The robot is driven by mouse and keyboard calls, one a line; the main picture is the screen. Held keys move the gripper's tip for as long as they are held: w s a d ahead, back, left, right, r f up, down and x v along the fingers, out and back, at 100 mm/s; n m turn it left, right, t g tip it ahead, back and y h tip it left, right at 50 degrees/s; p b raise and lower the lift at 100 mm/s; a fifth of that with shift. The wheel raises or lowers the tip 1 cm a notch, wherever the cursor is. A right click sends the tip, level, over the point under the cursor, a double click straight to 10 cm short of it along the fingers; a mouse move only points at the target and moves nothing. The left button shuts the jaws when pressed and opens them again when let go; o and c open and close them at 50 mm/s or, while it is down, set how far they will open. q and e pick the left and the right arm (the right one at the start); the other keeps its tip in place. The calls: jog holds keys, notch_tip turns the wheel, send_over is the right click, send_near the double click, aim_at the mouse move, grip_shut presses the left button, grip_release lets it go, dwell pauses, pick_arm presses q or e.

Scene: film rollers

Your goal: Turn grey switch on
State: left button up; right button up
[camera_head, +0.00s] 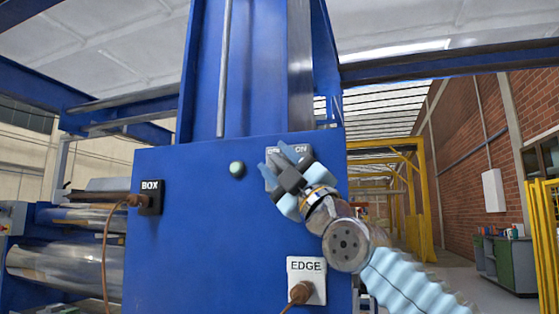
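The grey switch panel (302,150) is on the upper right of the blue machine face, with "ON" readable at its right and the other lettering mostly covered. My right gripper (279,157) is in front of this panel, its light-blue fingers pointing up and left with a gap between them. It hides most of the panel, including any lever or knob, so I cannot see the switch's position. I cannot tell whether the fingers touch it. My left gripper is not in view.
A green button (237,169) is left of the switch. A black BOX socket (149,198) with a brown cable is further left. A white EDGE socket (306,276) with a brown plug is below. Yellow railings (543,220) stand at the right.

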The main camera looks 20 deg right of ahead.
grip_shut()
